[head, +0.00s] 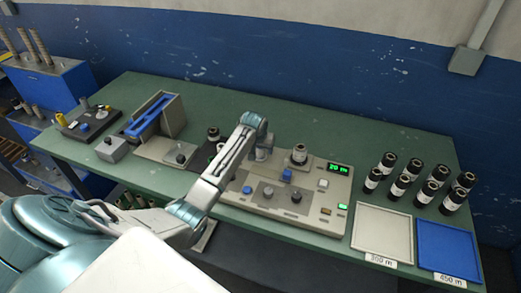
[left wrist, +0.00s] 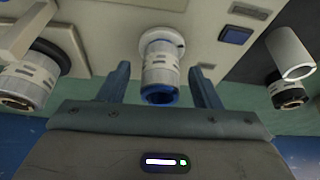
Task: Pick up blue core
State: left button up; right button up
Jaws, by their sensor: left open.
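In the left wrist view, a short grey-white cylinder with a blue core end (left wrist: 160,94) stands out from a round white flange (left wrist: 161,43) on the machine face. My left gripper (left wrist: 162,85) is open, with one finger on each side of this cylinder and a visible gap to both. In the head view my left gripper (head: 262,150) is over the panel machine (head: 325,196) on the green table; the blue core is hidden there behind the arm. My right gripper is not in view.
A dark-cored roll (left wrist: 22,85) is left of the gripper, and another (left wrist: 289,93) is at right beside a white tube (left wrist: 290,52). Several black rolls (head: 398,186) stand at the table's right, behind a white tray (head: 383,232) and a blue tray (head: 447,248). A blue-lined holder (head: 155,115) stands left.

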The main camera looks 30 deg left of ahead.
pick_arm(q)
jog(key=shift+r, duration=0.1)
jog(key=c, duration=1.1)
